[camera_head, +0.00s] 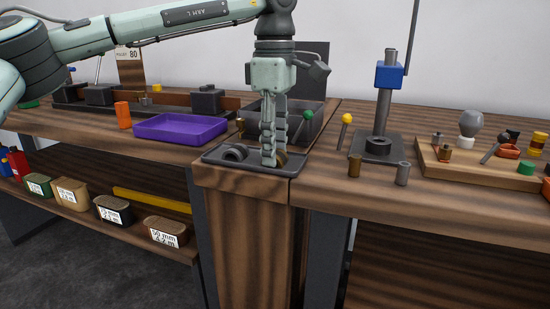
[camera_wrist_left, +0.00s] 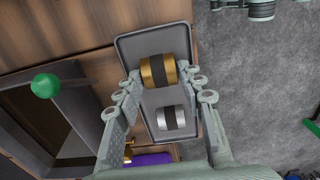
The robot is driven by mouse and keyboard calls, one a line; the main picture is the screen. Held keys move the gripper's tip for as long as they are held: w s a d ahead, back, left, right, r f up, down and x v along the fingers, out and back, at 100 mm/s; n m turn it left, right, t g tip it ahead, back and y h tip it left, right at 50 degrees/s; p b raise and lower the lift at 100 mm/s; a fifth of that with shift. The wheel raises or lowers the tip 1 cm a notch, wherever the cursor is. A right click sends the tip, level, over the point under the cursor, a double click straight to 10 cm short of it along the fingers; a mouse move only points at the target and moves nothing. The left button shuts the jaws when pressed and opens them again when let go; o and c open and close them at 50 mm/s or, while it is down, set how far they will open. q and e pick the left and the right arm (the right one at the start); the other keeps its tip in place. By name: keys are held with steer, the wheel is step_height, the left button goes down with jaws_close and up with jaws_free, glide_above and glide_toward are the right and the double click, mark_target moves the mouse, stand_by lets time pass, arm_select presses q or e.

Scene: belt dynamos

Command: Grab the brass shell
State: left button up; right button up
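The brass shell (camera_wrist_left: 158,71), a short brass cylinder with a dark band, lies on its side at one end of a dark grey tray (camera_wrist_left: 126,47). In the head view the brass shell (camera_head: 282,157) is mostly hidden behind my left gripper (camera_head: 269,160), which points straight down over the tray (camera_head: 222,162). In the wrist view my left gripper (camera_wrist_left: 163,80) is open, with a fingertip on each side of the brass shell. A gap shows at the right finger; contact at the left is unclear. My right gripper is not in view.
A grey banded shell (camera_wrist_left: 171,118) lies in the same tray. A dark box (camera_head: 259,122) and a green-knobbed lever (camera_head: 308,115) stand close behind. A purple tray (camera_head: 180,127) is to the left, a press with a blue block (camera_head: 389,75) to the right.

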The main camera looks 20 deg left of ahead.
arm_select(q)
steer(key=c, duration=0.7)
